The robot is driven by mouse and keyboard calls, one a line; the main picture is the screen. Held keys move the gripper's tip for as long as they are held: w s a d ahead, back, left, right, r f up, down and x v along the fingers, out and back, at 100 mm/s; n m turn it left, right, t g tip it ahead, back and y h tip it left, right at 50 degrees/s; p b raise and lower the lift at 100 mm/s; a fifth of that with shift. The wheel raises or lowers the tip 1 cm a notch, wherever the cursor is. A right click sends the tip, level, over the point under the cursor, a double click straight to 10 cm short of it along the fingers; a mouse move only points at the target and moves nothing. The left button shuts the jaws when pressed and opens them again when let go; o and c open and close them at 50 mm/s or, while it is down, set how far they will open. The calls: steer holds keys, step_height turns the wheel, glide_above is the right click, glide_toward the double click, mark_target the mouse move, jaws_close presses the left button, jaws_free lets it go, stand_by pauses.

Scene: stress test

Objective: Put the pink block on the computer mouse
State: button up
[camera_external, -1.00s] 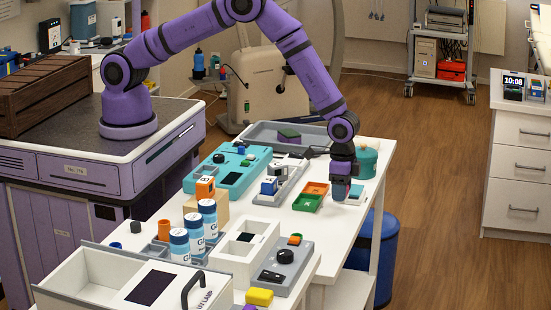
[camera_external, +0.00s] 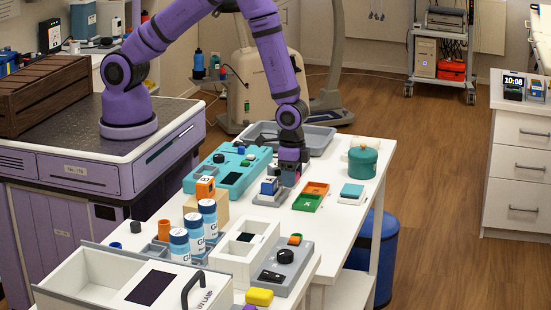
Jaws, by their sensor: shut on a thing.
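My gripper (camera_external: 289,176) points down over the far middle of the white table, just right of the teal tray and close to the blue block. It is shut on a small block that looks dull pink and is mostly covered by the fingers; I take it for the pink block. The block's lower side is close to the grey pieces behind the blue block (camera_external: 269,186); I cannot tell whether it touches them. I cannot make out a computer mouse with certainty in this view.
A teal square (camera_external: 352,190) and a teal pot (camera_external: 363,162) stand farther right. White-and-blue bottles (camera_external: 208,213) stand in front.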

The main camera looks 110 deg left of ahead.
steer(key=a+n, duration=0.1)
steer(key=a, duration=0.5)
steer(key=w+a+r+n, duration=0.1)
steer(key=a+n, duration=0.1)
steer(key=a, duration=0.5)
steer(key=a+n, duration=0.1)
steer(key=a, duration=0.6)
steer(key=shift+w+r, duration=0.15)
steer(key=shift+r, duration=0.2)
steer(key=s+a+r+n, duration=0.1)
steer(key=s+a+n, duration=0.2)
steer(key=a, duration=0.7)
steer(key=s+a+r+n, duration=0.15)
steer(key=s+a, duration=0.25)
steer(key=a, duration=0.7)
glide_above(357, 137)
steer(key=shift+d+f+n, duration=0.1)
steer(key=shift+f+n, duration=0.15)
steer(key=shift+f, duration=2.4)
steer(key=shift+f, duration=0.15)
steer(key=o, duration=0.9)
